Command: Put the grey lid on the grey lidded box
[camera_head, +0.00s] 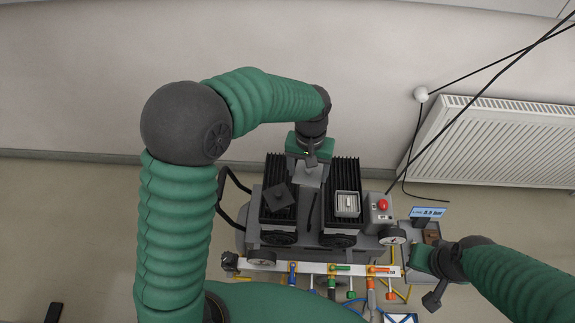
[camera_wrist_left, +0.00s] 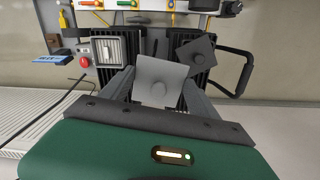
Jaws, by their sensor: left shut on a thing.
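My left gripper (camera_head: 308,168) is shut on a light grey square lid with a round knob. This lid (camera_wrist_left: 163,72) shows between the fingers in the left wrist view, held above the gap between two black ribbed blocks. An open light grey box (camera_head: 346,204) with a pale thing inside sits on the right ribbed block. It also shows in the left wrist view (camera_wrist_left: 105,49), to the left of the held lid and apart from it. My right gripper (camera_head: 420,261) is at the lower right; its fingers cannot be made out.
A dark grey square plate with a knob (camera_head: 279,197) lies turned on the left ribbed block (camera_head: 273,172). A red button box (camera_head: 381,208) stands right of the open box. A rail with coloured valves (camera_head: 330,270) runs along the front. A radiator (camera_head: 495,140) is behind.

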